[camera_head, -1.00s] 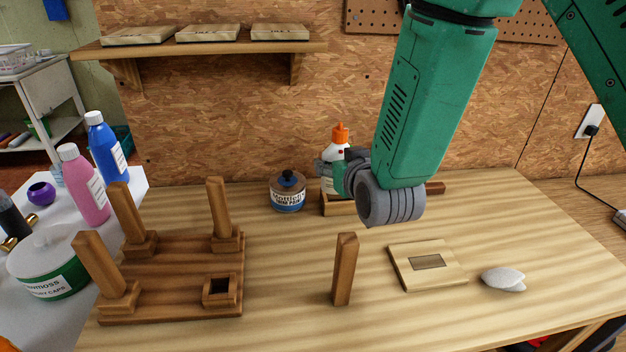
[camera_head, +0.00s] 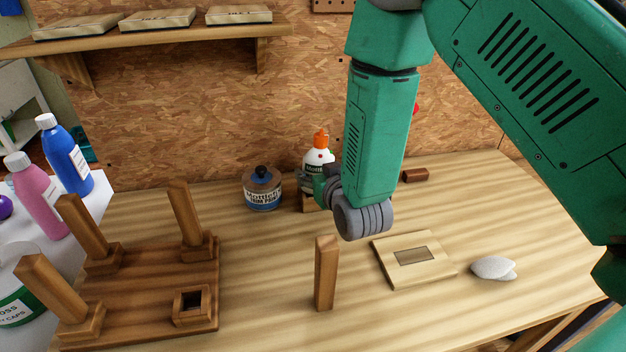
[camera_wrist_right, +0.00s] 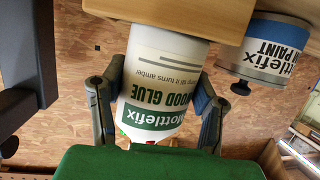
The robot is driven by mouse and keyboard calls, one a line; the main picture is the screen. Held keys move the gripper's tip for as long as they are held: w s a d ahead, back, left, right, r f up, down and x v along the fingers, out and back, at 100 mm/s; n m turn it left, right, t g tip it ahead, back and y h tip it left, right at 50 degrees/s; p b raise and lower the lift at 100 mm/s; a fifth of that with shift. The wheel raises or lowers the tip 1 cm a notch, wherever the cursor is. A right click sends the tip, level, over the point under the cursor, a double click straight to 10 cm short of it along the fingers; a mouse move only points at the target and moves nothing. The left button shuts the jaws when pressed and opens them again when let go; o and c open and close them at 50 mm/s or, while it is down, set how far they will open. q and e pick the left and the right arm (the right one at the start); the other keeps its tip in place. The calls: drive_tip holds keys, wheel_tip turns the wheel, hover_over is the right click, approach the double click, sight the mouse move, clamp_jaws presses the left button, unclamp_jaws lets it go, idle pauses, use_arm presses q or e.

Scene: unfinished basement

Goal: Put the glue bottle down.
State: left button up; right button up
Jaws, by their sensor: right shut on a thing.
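The glue bottle (camera_head: 317,157), white with an orange cap, stands upright at the back of the workbench in the head view. My right gripper (camera_head: 318,187) is shut around its body, coming from the front right. In the right wrist view the bottle (camera_wrist_right: 155,75) appears upside down, with its wood glue label between the two fingers (camera_wrist_right: 160,105). Its base is at a pale wooden piece (camera_wrist_right: 190,14) at the top of that view. I cannot tell whether the base rests on it. My left gripper is not in view.
A paint jar (camera_head: 263,190) stands just left of the bottle. A wooden frame with posts (camera_head: 140,290) fills the left front. A small brown block (camera_head: 415,175) lies behind.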

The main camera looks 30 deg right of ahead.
drive_tip(key=d+f, duration=0.2)
drive_tip(key=shift+s+d+f+g, duration=0.2)
drive_tip(key=shift+d+f+g, duration=0.1)
drive_tip(key=shift+d+f, duration=0.1)
drive_tip(key=o, duration=1.3)
drive_tip(key=shift+w+a, duration=0.1)
drive_tip(key=shift+a, duration=0.1)
drive_tip(key=o, duration=0.3)
drive_tip(key=shift+a+r, duration=0.1)
drive_tip(key=shift+a, duration=0.2)
drive_tip(key=shift+s+a+r, duration=0.1)
drive_tip(key=shift+a+r, duration=0.1)
drive_tip(key=shift+a, duration=0.25)
drive_tip(key=shift+s+a+r, duration=0.1)
drive_tip(key=shift+a+r, duration=0.1)
drive_tip(key=shift+a, duration=0.2)
drive_tip(key=v, duration=0.3)
drive_tip(key=d+v, duration=0.1)
drive_tip(key=v, duration=0.2)
drive_tip(key=shift+s+d, duration=0.15)
drive_tip(key=shift+s, duration=0.25)
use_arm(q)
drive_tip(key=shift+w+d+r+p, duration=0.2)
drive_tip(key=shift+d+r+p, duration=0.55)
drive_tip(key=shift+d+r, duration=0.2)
use_arm(e)
drive_tip(key=shift+v, duration=2.4)
